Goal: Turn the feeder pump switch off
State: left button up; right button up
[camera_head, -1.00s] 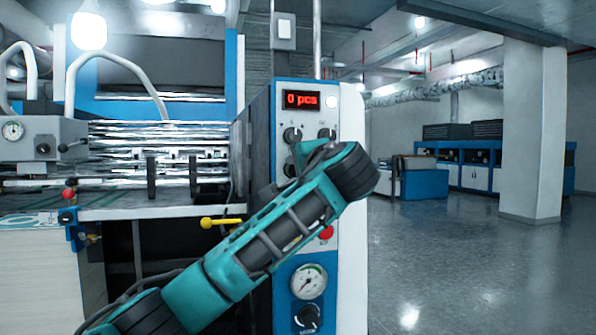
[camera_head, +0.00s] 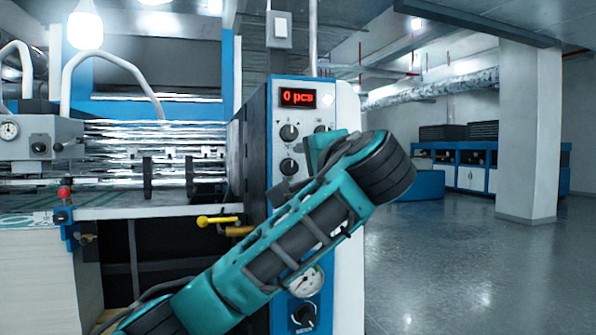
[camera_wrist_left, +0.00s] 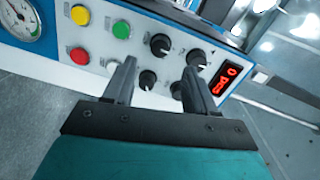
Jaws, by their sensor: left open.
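The control panel (camera_head: 343,110) carries a red "0 pcs" display (camera_head: 297,97) and several black rotary knobs. An upper knob (camera_head: 289,132) and one below it (camera_head: 289,167) show left of my arm. I cannot read which knob is the feeder pump switch. In the left wrist view, my left gripper (camera_wrist_left: 158,66) is open and empty, its fingers pointing at the knobs. An upper knob (camera_wrist_left: 160,44) shows between the fingertips, and a lower knob (camera_wrist_left: 147,80) sits between the fingers. Contact cannot be told. In the head view my left arm hides the panel's middle and the fingertips.
Red (camera_wrist_left: 79,56), yellow (camera_wrist_left: 80,15), green (camera_wrist_left: 121,30) and white (camera_wrist_left: 113,67) buttons lie beside the knobs. A pressure gauge (camera_head: 306,282) and a bottom knob (camera_head: 304,314) sit low on the panel. A yellow lever (camera_head: 216,221) sticks out left. Open floor lies right.

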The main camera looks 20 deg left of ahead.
pick_arm(q)
jog(key=v, duration=0.6)
